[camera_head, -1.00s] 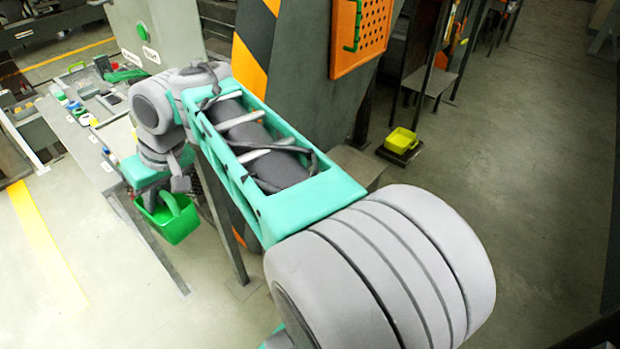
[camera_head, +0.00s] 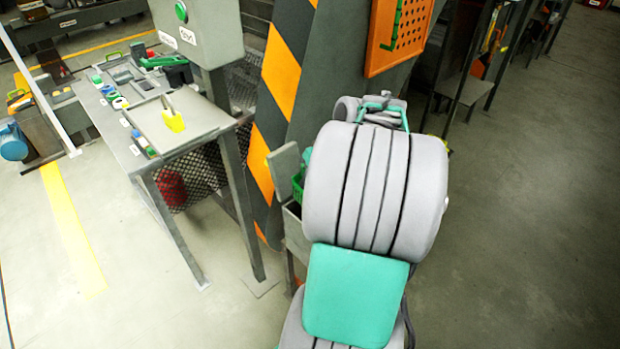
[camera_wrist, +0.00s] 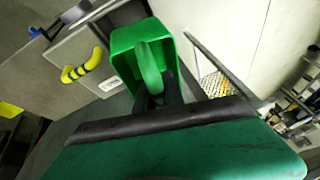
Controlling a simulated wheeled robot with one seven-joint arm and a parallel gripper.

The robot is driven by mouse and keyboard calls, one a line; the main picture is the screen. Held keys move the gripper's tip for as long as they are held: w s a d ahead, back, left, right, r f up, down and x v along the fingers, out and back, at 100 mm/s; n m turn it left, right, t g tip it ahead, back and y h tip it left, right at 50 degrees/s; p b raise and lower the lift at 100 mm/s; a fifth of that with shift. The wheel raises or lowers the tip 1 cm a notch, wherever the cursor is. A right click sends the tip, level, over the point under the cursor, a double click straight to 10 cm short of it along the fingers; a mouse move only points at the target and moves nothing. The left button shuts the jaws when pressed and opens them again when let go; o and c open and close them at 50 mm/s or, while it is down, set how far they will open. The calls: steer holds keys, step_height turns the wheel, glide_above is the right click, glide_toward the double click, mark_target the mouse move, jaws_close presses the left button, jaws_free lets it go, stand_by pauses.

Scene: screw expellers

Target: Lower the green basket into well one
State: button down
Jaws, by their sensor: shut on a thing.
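The green basket (camera_wrist: 123,48) hangs below my gripper (camera_wrist: 155,96) in the wrist view. My gripper is shut on its arched green handle, and the basket's inside looks empty. In the head view only a small green part of the basket (camera_head: 298,183) shows, left of my arm. My arm hides the gripper there. A grey box (camera_head: 293,222) with a raised grey lid (camera_head: 284,160) stands beside and under that green part. I cannot tell which opening is well one, or whether the basket is inside or above it.
In the wrist view a grey panel (camera_wrist: 62,88) with a yellow-and-black handle lies close left of the basket. A striped column (camera_head: 283,80) and an orange perforated panel (camera_head: 397,30) stand behind my arm. A bench (camera_head: 185,125) with several small items is at left.

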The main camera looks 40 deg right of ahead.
steer(key=shift+w+r+n+y, duration=0.1)
steer(key=shift+w+n+y, duration=0.2)
steer(key=shift+n, duration=0.6)
step_height(320, 180, down, 6)
steer(key=b, duration=0.6)
steer(key=shift+f, duration=0.25)
step_height(320, 180, down, 4)
steer(key=b, duration=0.3)
steer(key=shift+f, duration=0.1)
steer(key=shift+s, duration=0.25)
steer(key=shift+f, duration=0.15)
steer(key=shift+f+b, duration=0.6)
steer(key=shift+f, duration=0.35)
steer(key=shift+f, duration=0.1)
